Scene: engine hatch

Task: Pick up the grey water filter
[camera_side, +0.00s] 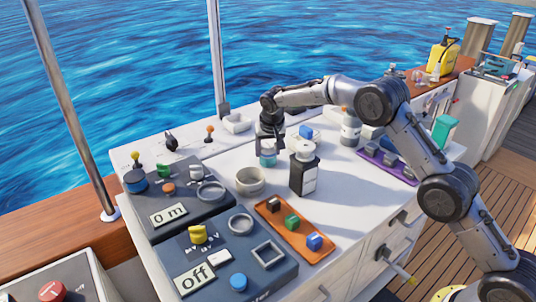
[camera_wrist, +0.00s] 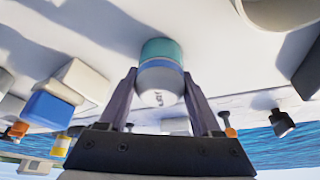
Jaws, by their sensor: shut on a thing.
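The grey water filter (camera_side: 267,159), a small pale grey cylinder with a teal end and a blue band, is between the fingers of my gripper (camera_side: 269,145) over the white counter. In the wrist view the filter (camera_wrist: 162,50) sits between the two fingers of my gripper (camera_wrist: 159,82), which are shut on its pale part. Dark lettering shows on that part. The teal end points down at the counter. I cannot tell whether it touches the counter or is just above it.
An orange tray (camera_side: 270,222) with several small blocks, a purple tray (camera_side: 402,172) and a white-grey bottle (camera_side: 350,130) are nearby. Control panels (camera_side: 225,250) fill the front left.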

